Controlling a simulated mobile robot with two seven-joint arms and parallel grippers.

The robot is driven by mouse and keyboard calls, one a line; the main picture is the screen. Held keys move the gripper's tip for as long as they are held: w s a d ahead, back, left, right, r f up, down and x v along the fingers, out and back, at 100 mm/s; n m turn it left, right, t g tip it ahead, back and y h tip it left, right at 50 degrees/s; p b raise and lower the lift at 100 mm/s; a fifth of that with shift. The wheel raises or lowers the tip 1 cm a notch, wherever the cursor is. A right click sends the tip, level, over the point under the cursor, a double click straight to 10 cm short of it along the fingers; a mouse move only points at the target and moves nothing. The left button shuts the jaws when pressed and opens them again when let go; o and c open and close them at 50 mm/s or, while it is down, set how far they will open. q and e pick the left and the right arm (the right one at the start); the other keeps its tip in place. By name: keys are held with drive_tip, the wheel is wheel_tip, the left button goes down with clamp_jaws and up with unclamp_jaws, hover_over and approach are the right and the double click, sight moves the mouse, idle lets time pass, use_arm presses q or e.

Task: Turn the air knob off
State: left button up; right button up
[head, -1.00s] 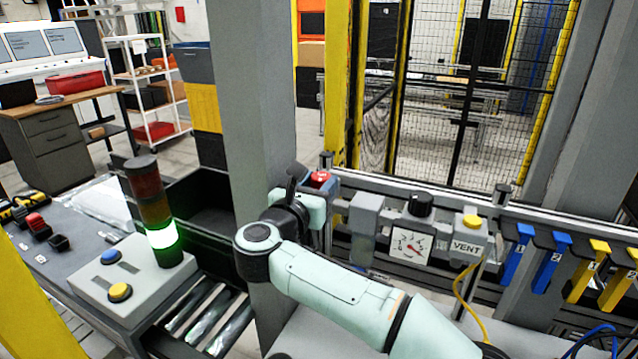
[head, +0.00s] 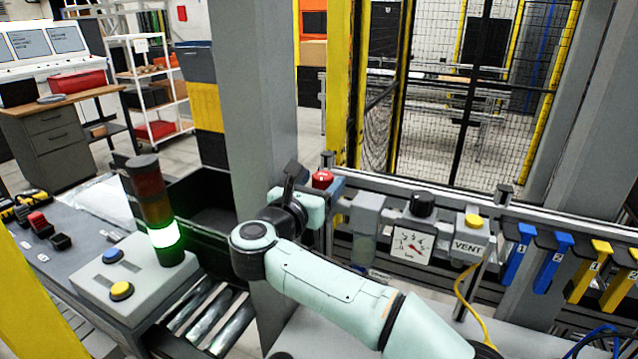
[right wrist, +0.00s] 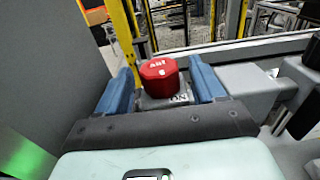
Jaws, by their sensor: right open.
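The red air knob (head: 322,179) sits on a grey block on the rail beside the grey post. In the right wrist view the knob (right wrist: 160,76) is faceted, with white lettering and a white mark on it. An "ON" label (right wrist: 179,98) shows on the block below it. My right gripper (right wrist: 160,68) is open, with one blue finger on each side of the knob and gaps between. In the head view my right gripper (head: 318,192) is at the knob, its fingers partly hidden. My left gripper is not in view.
The grey post (head: 260,100) stands close to the left of my right gripper. A pressure gauge (head: 411,244) with a black knob (head: 421,204) and a yellow VENT button (head: 473,221) are right along the rail. Blue handles (head: 519,254) hang further right.

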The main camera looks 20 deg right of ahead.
drive_tip(key=b+v, duration=0.3)
drive_tip(key=v, duration=1)
drive_tip(key=shift+s+a+f, duration=0.1)
drive_tip(key=shift+f, duration=0.05)
